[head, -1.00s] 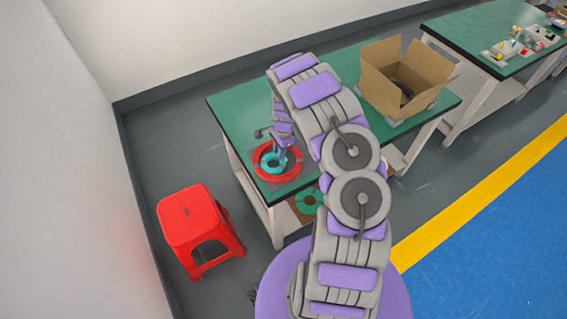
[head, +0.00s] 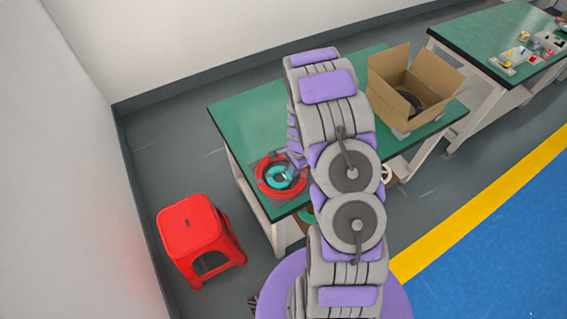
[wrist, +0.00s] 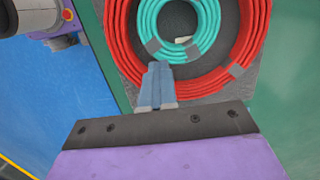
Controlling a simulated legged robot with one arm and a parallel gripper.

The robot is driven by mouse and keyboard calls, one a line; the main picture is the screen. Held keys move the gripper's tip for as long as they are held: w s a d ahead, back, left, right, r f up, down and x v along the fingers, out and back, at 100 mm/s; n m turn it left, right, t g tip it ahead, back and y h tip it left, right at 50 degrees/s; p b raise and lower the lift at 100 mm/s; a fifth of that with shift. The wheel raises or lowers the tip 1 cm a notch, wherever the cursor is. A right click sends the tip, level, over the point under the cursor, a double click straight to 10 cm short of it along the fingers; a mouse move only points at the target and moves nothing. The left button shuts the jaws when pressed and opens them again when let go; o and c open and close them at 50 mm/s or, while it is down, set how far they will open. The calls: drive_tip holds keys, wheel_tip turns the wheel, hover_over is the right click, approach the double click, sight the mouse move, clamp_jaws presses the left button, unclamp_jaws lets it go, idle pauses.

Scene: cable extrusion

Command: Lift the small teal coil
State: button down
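The small teal coil (head: 281,177) lies flat inside a larger red coil (head: 262,185) near the front left corner of the green table. In the wrist view the teal coil (wrist: 204,38) is a ring of several strands with grey tape bands, and the red coil (wrist: 122,42) surrounds it. My gripper (wrist: 159,68) has its two blue-grey fingers close together, tips at the near edge of the teal coil. No strand shows between them; whether the tips touch it is unclear. In the head view my gripper (head: 296,164) is at the coil's right, partly hidden by my arm.
The table (head: 240,120) has a cardboard box (head: 400,85) with a dark coil inside at the back right. A red stool (head: 195,228) stands on the floor to the left. A green coil below the table top is mostly hidden. A second table (head: 480,45) stands far right.

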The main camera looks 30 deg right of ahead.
drive_tip(key=s+d, duration=0.1)
drive_tip(key=s, duration=0.1)
drive_tip(key=s+d, duration=0.1)
drive_tip(key=s, duration=0.2)
drive_tip(key=s+d+r+p, duration=0.1)
drive_tip(key=s, duration=0.1)
drive_tip(key=shift+s+d, duration=0.25)
drive_tip(key=shift+d, duration=0.05)
drive_tip(key=shift+s+d+r, duration=0.1)
drive_tip(key=shift+s, duration=0.65)
drive_tip(key=shift+d, duration=0.15)
drive_tip(key=c, duration=1.8)
unclamp_jaws()
drive_tip(key=shift+c, duration=0.2)
drive_tip(key=o, duration=1.5)
drive_tip(key=shift+c, duration=0.2)
